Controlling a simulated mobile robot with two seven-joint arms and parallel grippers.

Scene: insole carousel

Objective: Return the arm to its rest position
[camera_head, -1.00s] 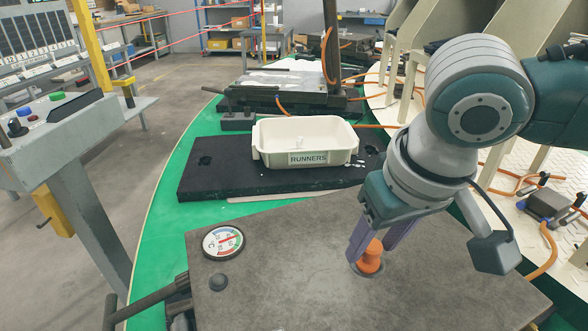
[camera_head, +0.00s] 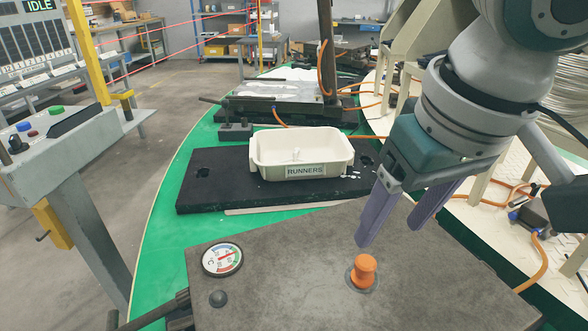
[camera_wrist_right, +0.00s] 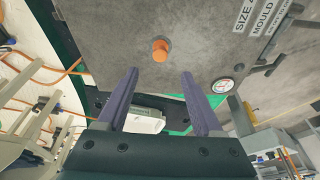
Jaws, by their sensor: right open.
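My right gripper (camera_head: 392,232) is open and empty, its two purple fingers hanging above the grey mould lid. An orange knob (camera_head: 364,269) stands upright on the lid, below and a little left of the fingertips and apart from them. In the right wrist view the knob (camera_wrist_right: 160,49) lies beyond the open fingertips (camera_wrist_right: 160,73), with nothing between the fingers. The grey lid (camera_head: 290,300) carries a round dial gauge (camera_head: 222,259) near its left corner. My left gripper does not show.
A white bin marked RUNNERS (camera_head: 303,158) stands on a black plate (camera_head: 215,185) behind the lid. A control console (camera_head: 50,135) stands at the left. The green carousel rim (camera_head: 160,235) curves past. Orange hoses (camera_head: 545,270) lie at the right.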

